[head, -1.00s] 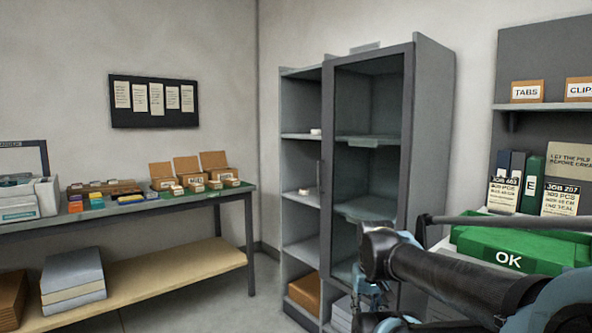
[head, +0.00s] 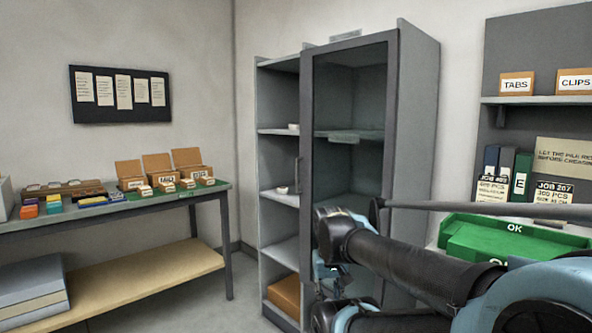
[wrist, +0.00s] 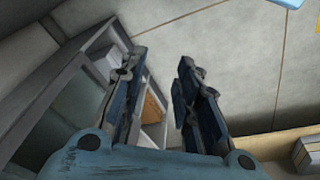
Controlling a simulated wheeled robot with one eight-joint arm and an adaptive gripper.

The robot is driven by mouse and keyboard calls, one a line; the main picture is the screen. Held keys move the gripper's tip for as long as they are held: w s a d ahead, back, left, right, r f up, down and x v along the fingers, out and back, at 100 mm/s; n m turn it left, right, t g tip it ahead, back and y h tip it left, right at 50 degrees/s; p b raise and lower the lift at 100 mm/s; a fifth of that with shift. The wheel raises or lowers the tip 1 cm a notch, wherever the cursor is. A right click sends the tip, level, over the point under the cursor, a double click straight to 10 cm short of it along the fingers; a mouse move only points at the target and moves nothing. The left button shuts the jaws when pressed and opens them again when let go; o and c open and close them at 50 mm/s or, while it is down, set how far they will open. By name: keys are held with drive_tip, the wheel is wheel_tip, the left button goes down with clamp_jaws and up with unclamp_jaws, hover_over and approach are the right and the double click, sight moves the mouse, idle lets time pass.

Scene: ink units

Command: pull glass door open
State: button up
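The glass door (head: 392,95) is the dark-framed right-hand front of a tall grey cabinet (head: 418,130). It looks shut, with shelves visible through the pane. A thin upright handle (head: 298,172) is on its left frame edge. My arm covers the lower part of the door in the head view. My gripper (head: 328,283) is low in front of the door, below the handle, and mostly hidden by my arm. In the wrist view my gripper (wrist: 160,64) is open and empty, its fingers apart. The cabinet (wrist: 92,48) lies to the left there; the handle cannot be made out.
Open shelves (head: 280,150) to the left of the door hold small white items and a brown box (head: 285,294). A table (head: 110,214) with boxes stands at left. A green OK case (head: 480,232) is at right. Bare floor (head: 180,310) shows between table and cabinet.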

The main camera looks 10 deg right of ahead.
drive_tip(key=w+d+r+m+t+h, duration=0.2)
drive_tip(key=w+r+h, duration=0.2)
drive_tip(key=w+r, duration=0.6)
drive_tip(key=w+d+r+m+t+h, duration=0.2)
drive_tip(key=w+r+m+h, duration=0.3)
drive_tip(key=w, duration=0.9)
drive_tip(key=w+a+r+m+t+h, duration=0.1)
drive_tip(key=w+a+r+t, duration=0.2)
drive_tip(key=w+a+r, duration=0.45)
drive_tip(key=w+a+r+t+h, duration=0.2)
drive_tip(key=w+a+r+t, duration=0.25)
drive_tip(key=w+a, duration=0.6)
drive_tip(key=f+x, duration=0.1)
drive_tip(key=x, duration=1.7)
drive_tip(key=shift+d+g, duration=0.35)
drive_tip(key=shift+d, duration=0.05)
drive_tip(key=shift+w, duration=0.15)
clamp_jaws()
